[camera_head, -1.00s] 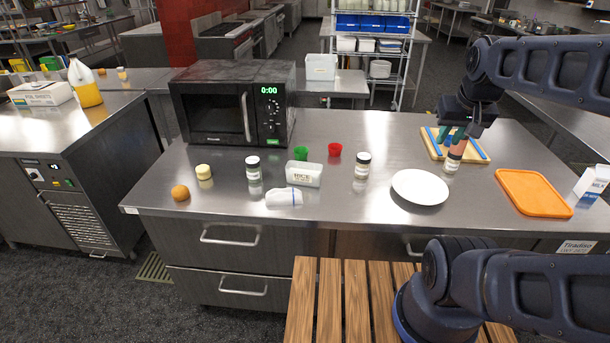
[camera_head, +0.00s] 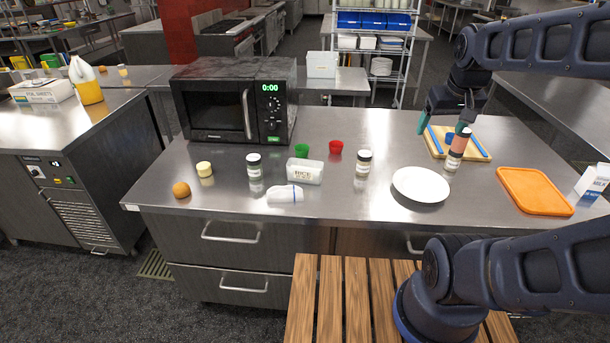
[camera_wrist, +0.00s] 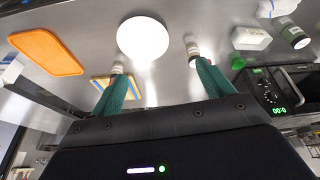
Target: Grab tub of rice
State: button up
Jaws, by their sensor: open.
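The tub of rice (camera_head: 305,171) is a small white rectangular tub marked RICE, sitting upright on the steel counter left of the middle. It also shows at the upper right of the wrist view (camera_wrist: 251,38). My gripper (camera_head: 443,122) is above the right part of the counter, well to the right of the tub and apart from it. Its green fingers are spread with nothing held between them, as the wrist view (camera_wrist: 160,85) also shows.
A jar (camera_head: 364,163) stands between the tub and a white plate (camera_head: 421,185). A taller jar (camera_head: 457,151) stands below my gripper. A white cloth-like item (camera_head: 285,194) lies before the tub; green (camera_head: 301,151) and red (camera_head: 336,147) cups stand behind. A microwave (camera_head: 234,104) is back left.

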jog(key=w+a+f+n+g, duration=0.1)
jog(key=w+a+n, duration=0.3)
jog(key=w+a, duration=0.4)
jog(key=n+g+h, duration=0.2)
jog(key=n+g, duration=0.1)
jog(key=n, duration=0.8)
send_near(306, 172)
jog(key=w+f, duration=0.1)
jog(key=w, duration=0.3)
jog(key=shift+a+f, duration=0.25)
jog(key=shift+f, duration=0.4)
jog(key=f, duration=0.4)
jog(key=shift+s+d+f, duration=0.1)
jog(key=shift+d+f, duration=0.25)
jog(key=f, duration=0.2)
jog(key=d+f, duration=0.1)
jog(key=f, duration=0.1)
jog(key=shift+s+f, duration=0.1)
jog(key=shift+s, duration=0.3)
jog(key=shift+d+f, duration=0.1)
jog(key=shift+f, duration=0.4)
jog(key=c, duration=1.2)
